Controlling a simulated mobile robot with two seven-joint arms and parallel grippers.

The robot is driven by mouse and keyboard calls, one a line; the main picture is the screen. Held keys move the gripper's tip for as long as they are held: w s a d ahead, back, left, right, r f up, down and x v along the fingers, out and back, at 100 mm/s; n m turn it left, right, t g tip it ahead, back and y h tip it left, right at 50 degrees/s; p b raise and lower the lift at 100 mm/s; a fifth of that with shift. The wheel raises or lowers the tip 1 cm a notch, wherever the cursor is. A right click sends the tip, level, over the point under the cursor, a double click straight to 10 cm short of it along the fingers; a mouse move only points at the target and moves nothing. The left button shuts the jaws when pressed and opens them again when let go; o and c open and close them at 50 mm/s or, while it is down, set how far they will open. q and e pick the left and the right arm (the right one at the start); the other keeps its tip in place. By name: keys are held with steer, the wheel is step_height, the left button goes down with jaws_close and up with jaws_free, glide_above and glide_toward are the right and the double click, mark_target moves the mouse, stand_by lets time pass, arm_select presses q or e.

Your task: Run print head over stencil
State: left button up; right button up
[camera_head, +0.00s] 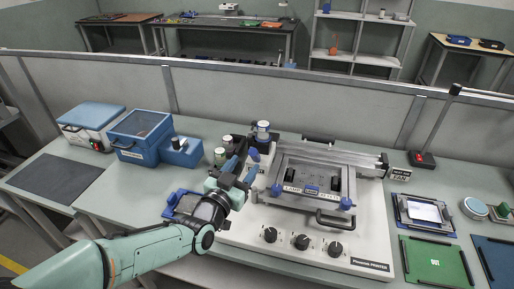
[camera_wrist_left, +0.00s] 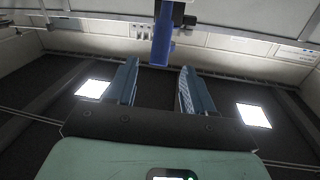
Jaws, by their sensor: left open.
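The stencil printer (camera_head: 355,243) is a white base with several black knobs, in the middle of the head view. A grey metal stencil frame (camera_head: 318,213) with black handles and blue knobs sits on it. My left gripper (camera_head: 243,164) is over the printer's left side, its blue fingers apart and empty. In the left wrist view, a blue post-like part with a dark top (camera_wrist_left: 163,38) stands beyond and between the open fingertips (camera_wrist_left: 158,72), apart from them. I cannot tell whether this is the print head. My gripper hides part of the printer's left side. My right gripper is not in view.
Blue boxes (camera_head: 139,137) and a dark mat (camera_head: 62,178) lie left. A blue tray (camera_head: 182,204) is partly behind my arm. Jars (camera_head: 263,131) stand near the gripper. A partition (camera_head: 260,95) runs behind.

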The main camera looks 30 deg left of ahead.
arm_select(q)
glide_toward(260, 143)
steer(key=w, duration=0.1)
steer(key=w+d+r, duration=0.1)
steer(key=w, duration=0.1)
steer(key=w+r, duration=0.1)
steer(key=shift+w+d+r+p, duration=0.15)
steer(key=shift+w+p, duration=0.1)
steer(key=shift+p, duration=0.15)
jaws_close()
